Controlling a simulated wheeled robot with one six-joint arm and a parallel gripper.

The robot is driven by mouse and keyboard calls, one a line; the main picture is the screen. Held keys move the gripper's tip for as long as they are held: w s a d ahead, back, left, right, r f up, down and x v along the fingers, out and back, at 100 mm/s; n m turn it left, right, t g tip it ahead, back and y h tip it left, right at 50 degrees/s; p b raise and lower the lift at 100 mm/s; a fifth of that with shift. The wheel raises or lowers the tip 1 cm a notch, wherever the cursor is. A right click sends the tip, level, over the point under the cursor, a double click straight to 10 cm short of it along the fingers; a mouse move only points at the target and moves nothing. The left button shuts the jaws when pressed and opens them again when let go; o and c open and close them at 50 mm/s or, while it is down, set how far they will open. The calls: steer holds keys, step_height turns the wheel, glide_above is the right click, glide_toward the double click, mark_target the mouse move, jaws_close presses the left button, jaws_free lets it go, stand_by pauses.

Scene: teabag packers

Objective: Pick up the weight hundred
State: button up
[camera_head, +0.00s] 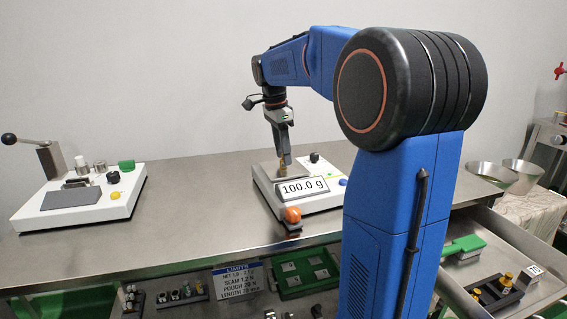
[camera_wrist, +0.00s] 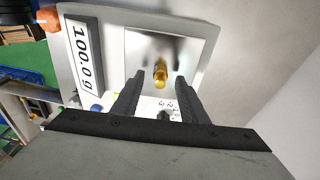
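The weight hundred appears to be a small brass weight (camera_wrist: 160,76) standing on the metal pan (camera_wrist: 140,45) of a white scale (camera_wrist: 205,20). The scale also shows in the head view (camera_head: 330,192), and its display (camera_head: 303,188) reads 100.0 g. My gripper (camera_head: 283,160) points down over the pan. In the wrist view my gripper (camera_wrist: 160,80) is open, with one dark finger on each side of the weight and visible gaps between. In the head view a bit of the brass weight (camera_head: 283,166) shows at the fingertips. Whether the fingertips reach fully around it is hard to tell.
An orange-topped device (camera_head: 291,215) stands at the counter's front edge by the scale. A white machine with a lever (camera_head: 80,198) is on the left. An open drawer (camera_head: 520,270) at right holds more brass weights (camera_head: 505,281). The counter (camera_head: 200,190) between the machines is clear.

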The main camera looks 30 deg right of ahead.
steer(key=shift+d+f, duration=0.1)
steer(key=shift+f, duration=0.5)
jaws_close()
